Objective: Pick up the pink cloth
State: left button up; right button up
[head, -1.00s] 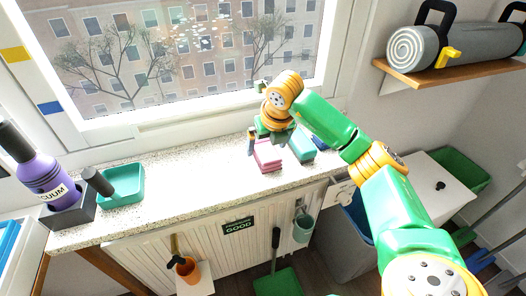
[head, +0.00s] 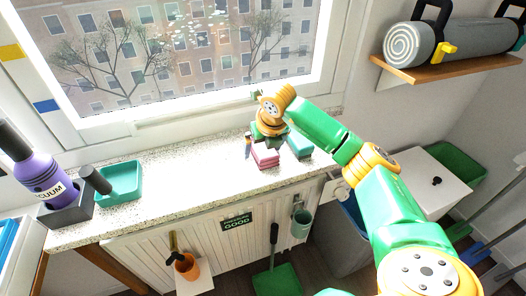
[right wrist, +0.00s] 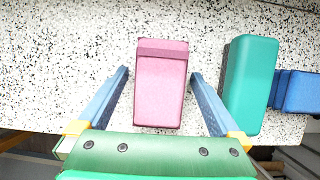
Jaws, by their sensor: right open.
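The pink cloth (head: 265,157) is a folded block on the speckled counter, near its front edge. In the right wrist view the pink cloth (right wrist: 161,88) lies between the two blue fingers of my right gripper (right wrist: 159,80), with a gap on each side. My right gripper (head: 257,143) is open above the cloth and partly covers it in the head view. My left gripper is not in view.
On the counter's left are a teal tray (head: 120,182) and a purple vacuum (head: 42,178). The window stands behind.

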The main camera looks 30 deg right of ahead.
aim_at(263, 146)
jog(key=c, duration=1.4)
jog(key=shift+r, duration=0.15)
jog(key=shift+r, duration=0.3)
notch_tip(263, 146, up, 3)
jog(key=shift+r+b, duration=0.1)
jog(key=shift+b, duration=0.35)
jog(key=s+r, duration=0.1)
jog(key=s+a+r, duration=0.1)
jog(key=r, duration=0.1)
jog(key=s+a+r, duration=0.1)
jog(key=shift+s+r+b, duration=0.25)
jog(key=shift+b, duration=0.1)
jog(key=s+a+r+p, duration=0.2)
jog(key=s+a+r, duration=0.2)
jog(key=s, duration=0.5)
jog(key=shift+a+r, duration=0.25)
jog(key=shift+r, duration=0.2)
